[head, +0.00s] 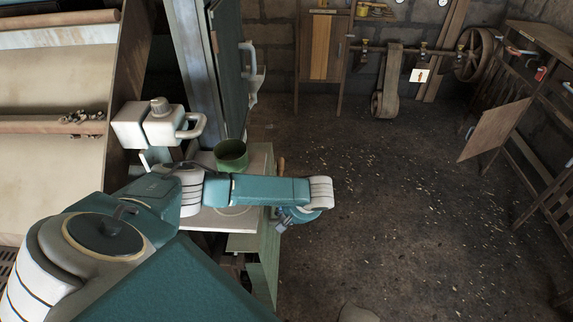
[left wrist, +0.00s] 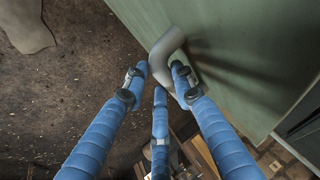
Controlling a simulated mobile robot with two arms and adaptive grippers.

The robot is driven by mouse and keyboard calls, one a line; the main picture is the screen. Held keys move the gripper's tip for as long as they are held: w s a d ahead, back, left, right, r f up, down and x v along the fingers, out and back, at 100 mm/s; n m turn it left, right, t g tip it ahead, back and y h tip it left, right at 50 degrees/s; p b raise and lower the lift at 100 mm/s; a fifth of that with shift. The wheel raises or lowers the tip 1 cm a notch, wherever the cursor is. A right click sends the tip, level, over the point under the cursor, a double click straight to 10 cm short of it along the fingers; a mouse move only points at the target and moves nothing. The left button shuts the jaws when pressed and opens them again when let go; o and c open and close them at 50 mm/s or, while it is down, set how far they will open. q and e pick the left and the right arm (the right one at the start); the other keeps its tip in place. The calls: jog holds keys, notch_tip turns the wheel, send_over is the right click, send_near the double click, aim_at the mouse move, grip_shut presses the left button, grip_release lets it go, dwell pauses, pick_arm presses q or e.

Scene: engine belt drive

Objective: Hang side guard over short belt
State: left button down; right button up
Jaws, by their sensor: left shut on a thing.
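My left gripper (head: 290,217) is beside the small table with the green can. In the left wrist view its blue fingers (left wrist: 160,85) are closed around a bent grey handle (left wrist: 168,50) on a flat green panel (left wrist: 225,50), which looks like the side guard. The panel also shows edge-on below the gripper in the head view (head: 265,265). A short brown belt (head: 391,75) runs down from the shaft on the back wall to a low pulley (head: 377,103). The panel is far from it. My right gripper is not in view.
A green can (head: 231,155) stands on the small table. Wooden frames (head: 545,130) stand on the right. The middle floor (head: 400,210) is clear.

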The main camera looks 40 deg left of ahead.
pick_arm(q)
jog(key=shift+w+f+b, duration=0.1)
jog(key=shift+f+b, duration=0.3)
jog(key=shift+f, duration=0.3)
jog(key=c, duration=1.4)
grip_release()
jog(key=shift+o, duration=0.2)
jog(key=v, duration=1.2)
jog(key=w+d, duration=0.6)
jog(key=d, duration=0.2)
jog(key=shift+s, duration=0.1)
